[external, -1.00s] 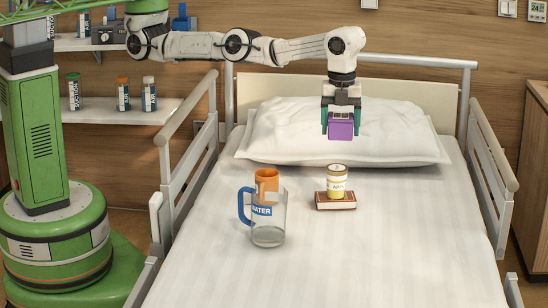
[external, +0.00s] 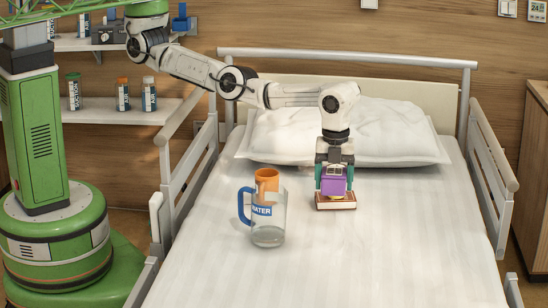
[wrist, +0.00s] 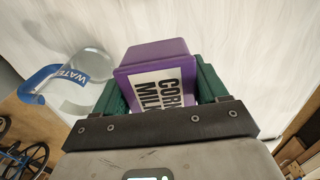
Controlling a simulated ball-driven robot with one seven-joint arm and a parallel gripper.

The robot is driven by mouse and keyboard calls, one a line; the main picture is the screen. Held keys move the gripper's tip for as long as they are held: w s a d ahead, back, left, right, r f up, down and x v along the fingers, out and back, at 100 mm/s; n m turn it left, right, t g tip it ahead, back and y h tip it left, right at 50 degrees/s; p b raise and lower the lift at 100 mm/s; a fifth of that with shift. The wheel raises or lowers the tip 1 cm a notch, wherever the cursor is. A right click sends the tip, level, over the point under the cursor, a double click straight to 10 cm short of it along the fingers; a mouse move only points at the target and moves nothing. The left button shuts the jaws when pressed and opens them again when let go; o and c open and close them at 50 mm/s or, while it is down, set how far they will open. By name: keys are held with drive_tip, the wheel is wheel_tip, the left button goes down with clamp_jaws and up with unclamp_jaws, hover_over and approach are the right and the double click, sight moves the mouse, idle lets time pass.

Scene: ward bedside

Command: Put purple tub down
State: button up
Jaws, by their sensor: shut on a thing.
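The purple tub (external: 334,185) is between the green fingers of my gripper (external: 335,188), which is shut on it. In the wrist view the tub (wrist: 155,55) shows a white label with black letters. In the external view the tub is low over the brown book (external: 337,205) on the bed. The yellow tin is almost wholly hidden by the tub and gripper; a little yellow shows below the tub. I cannot tell if the tub touches the tin or is in front of it.
A clear water jug (external: 268,228) with a blue handle stands on the bed to the left. An orange cup (external: 267,176) shows in or behind its top. A white pillow (external: 400,140) lies behind my gripper. The front and right of the bed (external: 420,250) are clear.

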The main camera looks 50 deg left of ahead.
drive_tip(key=b, duration=0.4)
hover_over(332, 238)
wheel_tip(332, 238, down, 9)
drive_tip(key=shift+r, duration=0.1)
drive_tip(key=shift+f+b, duration=1.85)
drive_tip(key=shift+f, duration=0.25)
drive_tip(key=shift+f, duration=0.2)
drive_tip(key=o, duration=1.2)
drive_tip(key=shift+c, duration=0.2)
drive_tip(key=shift+r, duration=0.15)
wheel_tip(332, 238, up, 12)
drive_tip(key=p, duration=0.8)
drive_tip(key=shift+p, duration=0.4)
